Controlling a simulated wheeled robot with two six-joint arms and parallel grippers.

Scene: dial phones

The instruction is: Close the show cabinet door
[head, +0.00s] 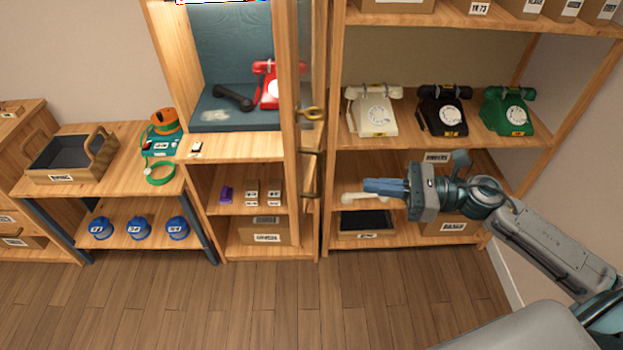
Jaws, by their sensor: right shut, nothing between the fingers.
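The show cabinet (167,50) is a light wood cabinet with a blue-lined upper compartment. Its door (291,150) stands open at the right side, seen nearly edge-on. A brass handle (311,175) and a brass ring-like fitting (311,113) show on the door's right face. A red dial phone (265,85) sits inside, with a black handset (233,97) lying to its left. My right gripper (366,187) is shut and empty, pointing left in front of the right-hand shelf. It is apart from the door, right of the handle. My left gripper is not in view.
The right shelf (530,158) holds a white phone (376,110), a black phone (443,110) and a green phone (508,110). A low bench (110,187) with a wooden tray (72,156) stands at left. The floor (270,300) in front is clear.

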